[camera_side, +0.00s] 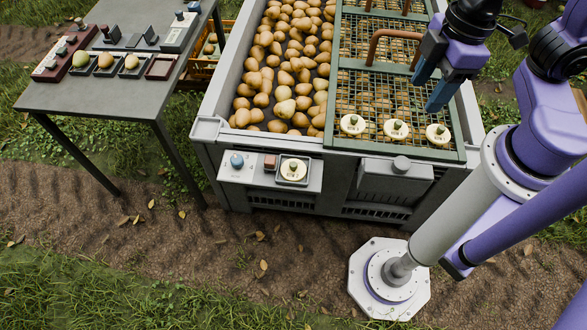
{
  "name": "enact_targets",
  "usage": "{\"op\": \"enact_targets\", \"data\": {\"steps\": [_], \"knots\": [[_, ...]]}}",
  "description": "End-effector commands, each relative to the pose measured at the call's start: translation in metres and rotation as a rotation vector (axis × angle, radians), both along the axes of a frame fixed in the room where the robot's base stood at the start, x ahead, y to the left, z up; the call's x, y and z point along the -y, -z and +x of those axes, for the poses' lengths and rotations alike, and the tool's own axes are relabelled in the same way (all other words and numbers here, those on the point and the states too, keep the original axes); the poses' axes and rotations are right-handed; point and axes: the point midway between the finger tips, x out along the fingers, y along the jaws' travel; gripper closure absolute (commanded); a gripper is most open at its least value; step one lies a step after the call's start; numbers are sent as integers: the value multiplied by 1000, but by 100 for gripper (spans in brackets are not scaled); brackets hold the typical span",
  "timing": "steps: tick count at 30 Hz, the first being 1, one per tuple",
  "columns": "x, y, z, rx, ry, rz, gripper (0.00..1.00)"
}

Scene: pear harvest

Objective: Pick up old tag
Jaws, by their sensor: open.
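Several round cream tags with dark green knobs are in view, and their print is too small to read, so I cannot tell which is the old tag. Three lie in a row on the front of the green mesh lid: a left tag (353,125), a middle tag (396,130) and a right tag (438,134). Another tag (293,171) sits in a small dark square holder on the grey shelf at the bin's front. My gripper (429,95) is open and empty, with blue fingers pointing down above the mesh lid, behind the middle and right tags.
The grey bin (207,129) holds many yellow-brown pears; the green mesh lid (456,155) covers its right half, with raised brown handles (393,35). The shelf has a blue knob (237,160) and a red-brown block (270,162). A grey table (110,95) with small trays stands left.

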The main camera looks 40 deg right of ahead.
Motion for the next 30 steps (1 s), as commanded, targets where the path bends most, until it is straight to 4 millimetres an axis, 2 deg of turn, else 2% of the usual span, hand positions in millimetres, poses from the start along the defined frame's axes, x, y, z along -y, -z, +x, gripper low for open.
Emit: {"op": "enact_targets", "data": {"steps": [6,15,23,30], "knots": [[-54,36,52,70,39,99,45],[-109,98,122,175,86,247,45],[-134,164,173,268,123,375,45],[-136,229,206,352,159,493,45]]}}
